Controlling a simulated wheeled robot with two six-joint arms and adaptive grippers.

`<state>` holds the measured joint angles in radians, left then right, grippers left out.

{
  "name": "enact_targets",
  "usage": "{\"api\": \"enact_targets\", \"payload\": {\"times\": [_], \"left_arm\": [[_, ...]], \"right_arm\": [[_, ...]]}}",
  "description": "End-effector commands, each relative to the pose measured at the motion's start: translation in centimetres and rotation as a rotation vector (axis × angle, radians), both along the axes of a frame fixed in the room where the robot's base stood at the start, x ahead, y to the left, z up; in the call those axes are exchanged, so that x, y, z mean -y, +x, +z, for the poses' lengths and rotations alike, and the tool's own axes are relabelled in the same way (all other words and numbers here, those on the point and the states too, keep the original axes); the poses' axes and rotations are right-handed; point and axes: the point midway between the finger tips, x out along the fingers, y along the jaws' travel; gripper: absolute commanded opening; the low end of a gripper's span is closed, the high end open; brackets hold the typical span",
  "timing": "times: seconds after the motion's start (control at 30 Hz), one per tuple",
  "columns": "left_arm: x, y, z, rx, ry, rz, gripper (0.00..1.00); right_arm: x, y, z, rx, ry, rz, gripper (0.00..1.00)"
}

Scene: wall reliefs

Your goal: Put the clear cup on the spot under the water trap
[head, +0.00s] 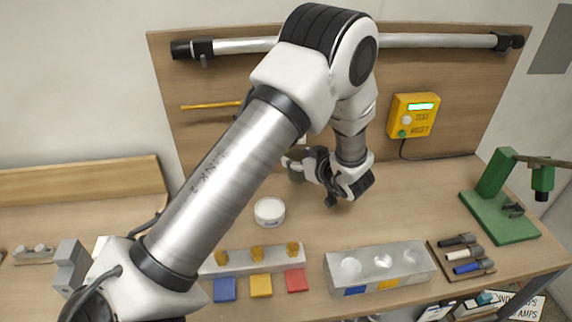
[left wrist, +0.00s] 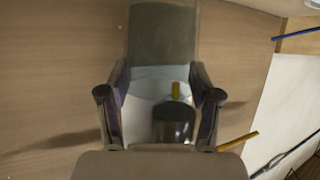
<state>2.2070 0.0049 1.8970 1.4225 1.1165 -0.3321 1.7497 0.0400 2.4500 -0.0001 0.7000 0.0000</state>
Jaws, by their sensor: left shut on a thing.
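My left gripper (head: 310,178) is in front of the wooden back panel, above the table, its fingers pointing left. In the left wrist view my left gripper (left wrist: 160,96) is shut on the clear cup (left wrist: 163,40), a grey see-through form between its two fingers. In the head view the cup is mostly hidden by the gripper. A dark round thing and a yellow piece show between the fingers. A fitting (head: 204,60) hangs below the left end of the pipe; I cannot tell whether it is the water trap. The spot is not clearly seen. My right gripper is not in view.
A round white dish (head: 269,211) stands on the table near the gripper. A grey block with yellow pegs (head: 252,258), a metal block with round wells (head: 380,267), a marker tray (head: 462,256) and a green stand (head: 500,205) line the front and right. A yellow box (head: 412,115) is on the panel.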

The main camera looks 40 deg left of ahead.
Motion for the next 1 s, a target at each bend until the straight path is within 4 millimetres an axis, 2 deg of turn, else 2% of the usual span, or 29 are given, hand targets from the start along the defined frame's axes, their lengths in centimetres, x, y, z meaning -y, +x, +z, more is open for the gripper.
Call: {"api": "enact_targets", "payload": {"times": [0.03, 0.1, 0.23, 0.5, 0.7, 0.9, 0.93, 1.0], "left_arm": [[-1.2, -0.4, -0.5, 0.001, -0.004, 0.005, 0.29], [-2.5, -0.7, -0.3, 0.001, -0.002, 0.003, 0.29], [-3.6, -1.0, -0.2, 0.000, -0.001, 0.000, 0.29], [-3.7, -1.0, -3.9, -0.001, 0.000, -0.001, 0.29], [-3.7, -1.0, -3.4, -0.001, 0.000, -0.001, 0.29], [-3.7, -1.0, -3.9, -0.001, 0.000, -0.001, 0.29], [-3.7, -1.0, -3.9, 0.000, 0.000, -0.001, 0.71], [-3.7, -1.0, -3.9, 0.000, 0.000, -0.001, 0.89]], "right_arm": [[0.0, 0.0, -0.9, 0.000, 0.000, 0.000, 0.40], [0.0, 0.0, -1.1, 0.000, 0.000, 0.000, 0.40], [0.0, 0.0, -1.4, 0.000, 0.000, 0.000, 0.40], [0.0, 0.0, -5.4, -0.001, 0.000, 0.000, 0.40], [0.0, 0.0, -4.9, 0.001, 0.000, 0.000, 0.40], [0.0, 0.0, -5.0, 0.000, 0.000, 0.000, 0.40], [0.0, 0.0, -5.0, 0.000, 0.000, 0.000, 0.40], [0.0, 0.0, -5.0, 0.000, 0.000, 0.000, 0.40]]}}
